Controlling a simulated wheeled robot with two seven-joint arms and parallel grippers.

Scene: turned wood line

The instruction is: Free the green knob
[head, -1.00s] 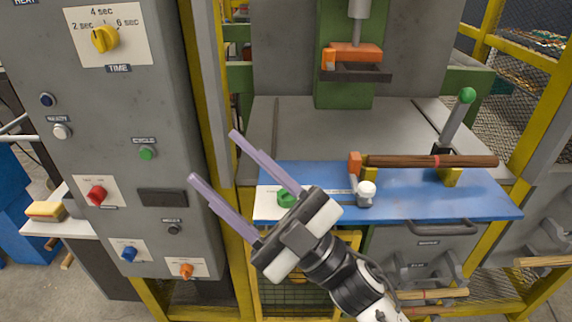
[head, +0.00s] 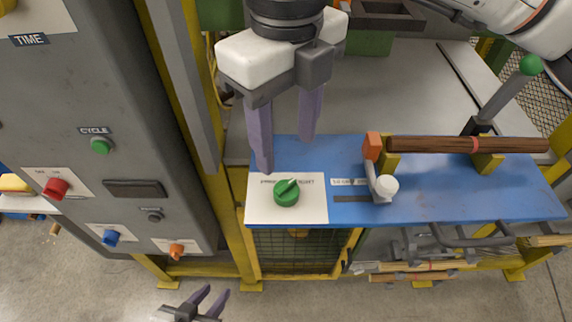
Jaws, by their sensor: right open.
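The green knob (head: 287,192) sits on a white label plate (head: 312,211) at the left end of the blue panel (head: 440,200). Its raised grip points up and to the right, and nothing covers it. My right gripper (head: 286,155) hangs above and behind the knob, pointing down. Its two purple fingers are spread and empty, and they appear apart from the knob. My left gripper (head: 214,292) is at the bottom edge, left of the panel, with its fingers apart and nothing between them. Most of its body is cut off.
Right of the knob stands a white-knobbed lever (head: 386,188) beside an orange block (head: 373,146). A brown turned rod (head: 430,145) lies across yellow supports. A green-tipped lever (head: 505,95) rises behind. A grey control cabinet (head: 130,150) stands at the left.

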